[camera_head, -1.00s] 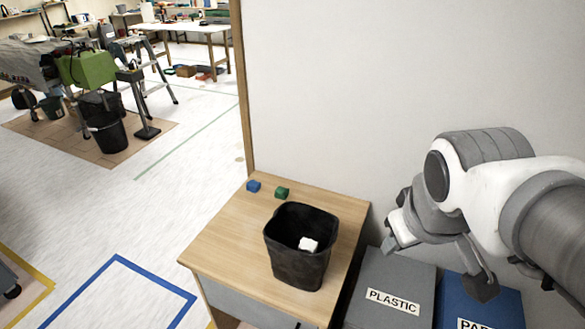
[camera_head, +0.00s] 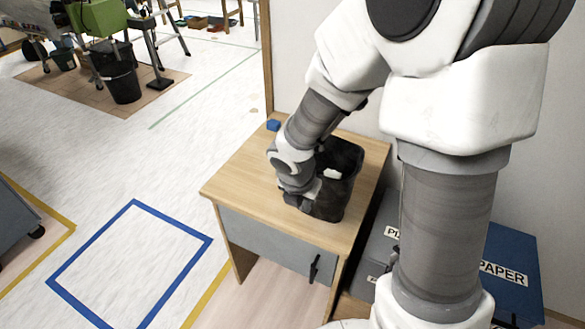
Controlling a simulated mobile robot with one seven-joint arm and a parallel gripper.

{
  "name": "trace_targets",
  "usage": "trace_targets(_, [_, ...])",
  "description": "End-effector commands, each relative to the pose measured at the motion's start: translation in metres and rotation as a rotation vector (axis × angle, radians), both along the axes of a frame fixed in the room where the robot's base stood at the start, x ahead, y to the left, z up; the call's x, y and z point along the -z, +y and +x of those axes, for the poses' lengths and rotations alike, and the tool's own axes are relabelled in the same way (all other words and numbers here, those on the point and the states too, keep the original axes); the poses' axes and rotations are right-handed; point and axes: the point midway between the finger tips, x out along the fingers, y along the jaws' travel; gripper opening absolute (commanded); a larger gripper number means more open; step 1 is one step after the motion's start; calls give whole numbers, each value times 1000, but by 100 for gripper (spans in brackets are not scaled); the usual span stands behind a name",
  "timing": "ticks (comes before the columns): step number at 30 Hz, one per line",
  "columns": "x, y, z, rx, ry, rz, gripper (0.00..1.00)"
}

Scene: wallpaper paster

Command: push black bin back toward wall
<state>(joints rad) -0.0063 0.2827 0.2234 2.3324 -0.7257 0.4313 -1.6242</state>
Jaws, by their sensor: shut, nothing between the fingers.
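The black bin (camera_head: 345,165) stands upright on the wooden table (camera_head: 240,176), toward its right side. Something white (camera_head: 331,173) shows inside it. My arm reaches down over the table and covers the bin's left and upper part. My gripper (camera_head: 299,203) is low at the bin's near left side, close to the tabletop. It is shut and holds nothing. Its fingertips are small and dark here, and I cannot tell whether they touch the bin.
A blue block (camera_head: 273,125) lies at the table's back left corner. The wall (camera_head: 300,60) rises behind the table. A grey bin (camera_head: 375,245) and a blue PAPER bin (camera_head: 512,262) stand to the right. The left part of the tabletop is clear.

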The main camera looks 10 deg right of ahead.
Motion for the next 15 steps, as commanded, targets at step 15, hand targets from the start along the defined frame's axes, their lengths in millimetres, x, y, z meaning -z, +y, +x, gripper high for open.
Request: trace_targets(15, [85,-12,18,-26,11,-4,0])
